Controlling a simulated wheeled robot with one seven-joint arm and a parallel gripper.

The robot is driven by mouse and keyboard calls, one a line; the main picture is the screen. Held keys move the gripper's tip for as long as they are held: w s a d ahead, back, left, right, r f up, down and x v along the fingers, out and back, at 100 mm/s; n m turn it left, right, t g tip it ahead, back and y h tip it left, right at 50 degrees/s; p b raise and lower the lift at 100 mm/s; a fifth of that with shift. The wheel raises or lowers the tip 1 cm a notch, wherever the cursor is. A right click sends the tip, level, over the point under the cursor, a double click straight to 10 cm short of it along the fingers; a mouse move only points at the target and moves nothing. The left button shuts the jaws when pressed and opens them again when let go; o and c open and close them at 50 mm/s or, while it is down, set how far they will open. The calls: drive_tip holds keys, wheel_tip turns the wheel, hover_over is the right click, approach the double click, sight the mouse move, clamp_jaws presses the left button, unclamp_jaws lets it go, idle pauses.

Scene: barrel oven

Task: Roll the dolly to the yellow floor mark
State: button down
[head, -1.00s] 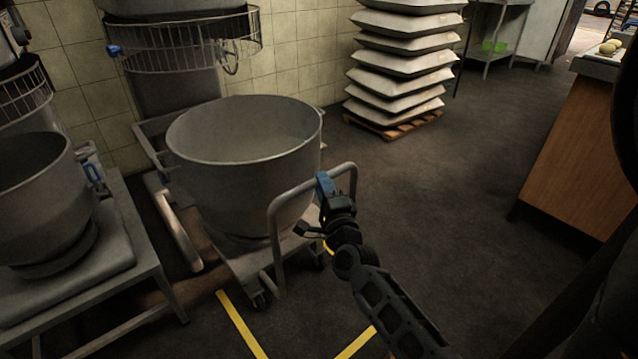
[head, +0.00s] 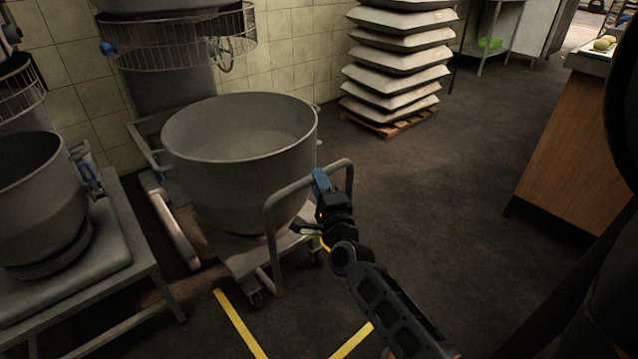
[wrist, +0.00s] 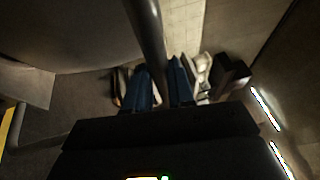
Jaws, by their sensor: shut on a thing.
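The dolly (head: 268,277) is a low wheeled frame with a tubular push handle (head: 270,232), and it carries a large grey mixing bowl (head: 225,185). My gripper (head: 321,182) is shut on the handle's top bar, near its middle. In the wrist view the handle bar (wrist: 147,40) runs down between the two blue fingers (wrist: 158,90).
A mixer with a wire guard (head: 185,45) stands behind the bowl. A second bowl (head: 40,200) sits on a metal stand at left, close to the dolly. Stacked sacks (head: 395,75) on a pallet stand at the back. A wooden counter (head: 570,150) is at right. The floor between is clear.

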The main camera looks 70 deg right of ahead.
drive_tip(key=shift+s+d+r, duration=0.15)
drive_tip(key=shift+d+r, duration=0.15)
drive_tip(key=shift+r, duration=0.4)
drive_tip(key=c, duration=1.2)
unclamp_jaws()
drive_tip(key=shift+o, duration=1.2)
drive_tip(key=shift+f, duration=0.15)
drive_tip(key=shift+a, duration=0.1)
drive_tip(key=shift+f, duration=0.1)
drive_tip(key=shift+a, duration=0.1)
drive_tip(key=v, duration=0.7)
drive_tip(key=shift+a, duration=0.25)
drive_tip(key=shift+s+f, duration=0.1)
drive_tip(key=shift+f, duration=0.05)
